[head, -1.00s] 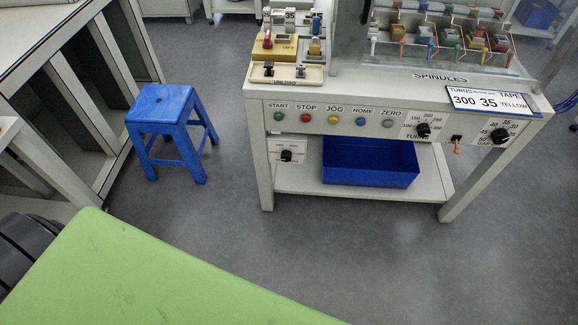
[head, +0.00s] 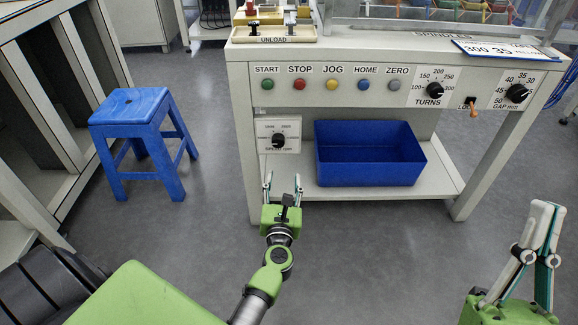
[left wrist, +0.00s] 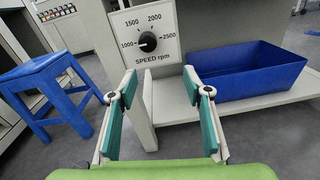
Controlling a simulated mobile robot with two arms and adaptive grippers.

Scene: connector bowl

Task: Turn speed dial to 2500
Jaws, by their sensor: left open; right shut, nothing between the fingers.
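The speed dial (head: 279,141) is a black round knob on a white panel at the left of the machine's front, below the row of buttons. In the left wrist view the dial (left wrist: 147,41) has the marks 1000, 1500, 2000 and 2500 around it, with "SPEED rpm" below; I cannot make out its pointer for certain. My left gripper (head: 283,184) is open and empty, below and in front of the dial, not touching it. In the left wrist view its fingers (left wrist: 160,86) stand apart below the panel. My right gripper (head: 542,240) is shut and empty at the lower right.
A blue bin (head: 369,160) sits on the lower shelf right of the dial. Above are the coloured buttons (head: 332,84), the turns knob (head: 435,90), the gap knob (head: 516,93) and an orange-handled lever (head: 472,106). A blue stool (head: 136,112) stands at the left.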

